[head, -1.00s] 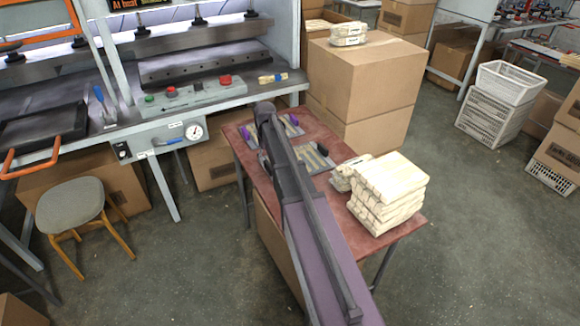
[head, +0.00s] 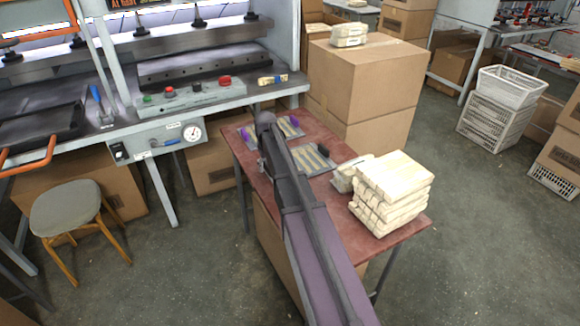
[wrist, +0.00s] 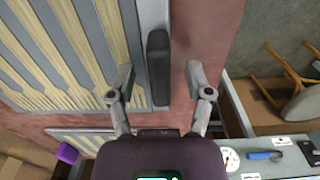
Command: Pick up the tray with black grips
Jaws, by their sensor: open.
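My gripper (wrist: 160,76) is open, one finger on each side of that grip. I see gaps between both fingers and the grip; the height between them is hard to judge.
A second tray with purple grips (head: 289,128) lies just behind on the same red table (head: 385,246). Stacked pale wooden pieces (head: 392,190) stand at the table's right. The press bench with a gauge (head: 193,133) is to the left, and large cardboard boxes (head: 362,80) stand behind.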

